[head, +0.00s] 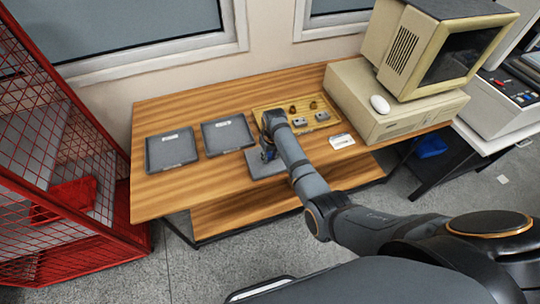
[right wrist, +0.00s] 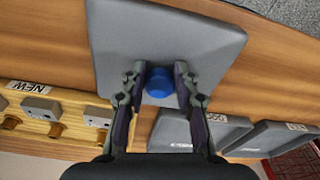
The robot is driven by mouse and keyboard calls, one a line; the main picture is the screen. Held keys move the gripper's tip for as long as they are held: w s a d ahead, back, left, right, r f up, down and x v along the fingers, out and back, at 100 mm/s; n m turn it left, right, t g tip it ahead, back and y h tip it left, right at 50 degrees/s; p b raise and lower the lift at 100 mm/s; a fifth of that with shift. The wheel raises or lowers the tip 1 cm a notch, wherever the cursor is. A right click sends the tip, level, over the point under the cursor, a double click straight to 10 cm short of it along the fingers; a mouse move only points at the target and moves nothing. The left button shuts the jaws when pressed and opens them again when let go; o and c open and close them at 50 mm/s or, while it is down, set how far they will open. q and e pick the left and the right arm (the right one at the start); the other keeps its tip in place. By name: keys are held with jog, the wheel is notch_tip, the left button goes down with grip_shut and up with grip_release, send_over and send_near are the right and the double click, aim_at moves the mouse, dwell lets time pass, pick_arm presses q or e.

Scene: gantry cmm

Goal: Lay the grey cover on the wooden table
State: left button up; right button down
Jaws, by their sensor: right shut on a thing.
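The grey cover (head: 262,168) is a flat square plate with a blue knob (right wrist: 158,82) in its middle. My right gripper (right wrist: 159,84) has its two fingers on either side of the knob and is shut on it. In the head view the right gripper (head: 268,152) is partly hidden by its own arm. The cover is over the front middle part of the wooden table (head: 160,200); I cannot tell whether it touches the wood or hangs just above it. My left gripper is not in view.
Two dark grey trays (head: 171,150) (head: 228,134) lie left of the cover. A wooden board (head: 262,106) with several small parts is behind it. A white label (head: 341,141) lies to the right. An old beige computer (head: 398,100) stands at the right end. A red mesh cage (head: 60,150) is left.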

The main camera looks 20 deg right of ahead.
aim_at(272, 163)
jog(key=c, duration=1)
grip_release()
jog(key=shift+f, duration=0.1)
notch_tip(272, 163, up, 12)
jog(key=s, duration=0.1)
jog(key=shift+s+d, duration=0.2)
jog(key=shift+s, duration=0.05)
